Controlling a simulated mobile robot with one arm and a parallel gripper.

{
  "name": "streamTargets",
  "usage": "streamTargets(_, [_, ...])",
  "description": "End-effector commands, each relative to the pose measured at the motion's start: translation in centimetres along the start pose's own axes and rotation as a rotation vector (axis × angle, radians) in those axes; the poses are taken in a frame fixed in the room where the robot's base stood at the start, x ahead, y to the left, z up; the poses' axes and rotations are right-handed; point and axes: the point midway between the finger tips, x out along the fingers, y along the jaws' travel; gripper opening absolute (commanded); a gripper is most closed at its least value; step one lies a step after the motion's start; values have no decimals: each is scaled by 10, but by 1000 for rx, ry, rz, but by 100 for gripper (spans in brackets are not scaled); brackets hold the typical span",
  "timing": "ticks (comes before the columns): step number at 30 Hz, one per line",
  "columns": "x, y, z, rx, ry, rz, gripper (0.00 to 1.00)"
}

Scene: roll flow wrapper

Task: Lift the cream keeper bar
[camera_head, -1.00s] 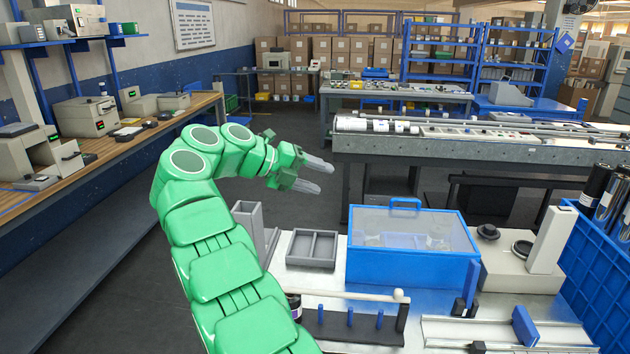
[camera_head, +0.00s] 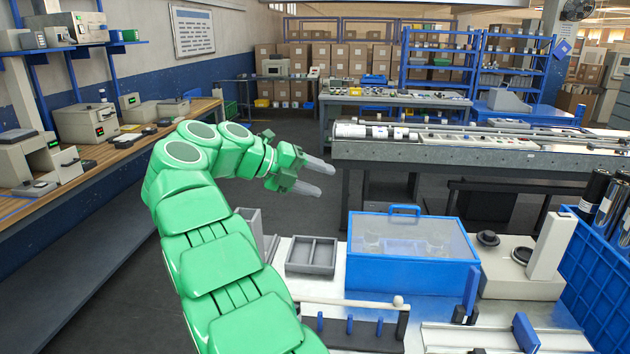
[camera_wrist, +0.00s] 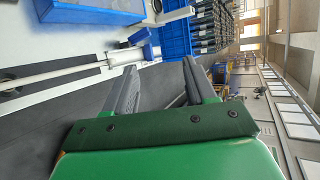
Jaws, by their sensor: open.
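The cream keeper bar (camera_head: 352,302) is a thin rod with a round knob at its right end. It lies across the top of a dark rack (camera_head: 345,334) with several blue pegs, at the near edge of the white table. My arm covers the area by its left end. My gripper (camera_head: 320,179) is open and empty, held in the air above and beyond the bar, over the aisle. In the wrist view my gripper's two grey fingers (camera_wrist: 160,85) are spread with nothing between them. I cannot make out the keeper bar for certain in that view.
A blue box with a clear lid (camera_head: 412,268) stands behind the rack, with a grey divided tray (camera_head: 311,255) to its left. A cream device (camera_head: 525,268) and a blue crate (camera_head: 600,262) are on the right. A long machine (camera_head: 480,150) stands beyond.

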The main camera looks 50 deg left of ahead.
Motion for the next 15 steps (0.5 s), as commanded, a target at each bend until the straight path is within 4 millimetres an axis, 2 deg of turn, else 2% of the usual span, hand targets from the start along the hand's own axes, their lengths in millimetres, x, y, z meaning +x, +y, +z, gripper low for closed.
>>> streamTargets(15, [-21,-38,-23,5,-3,1,55])
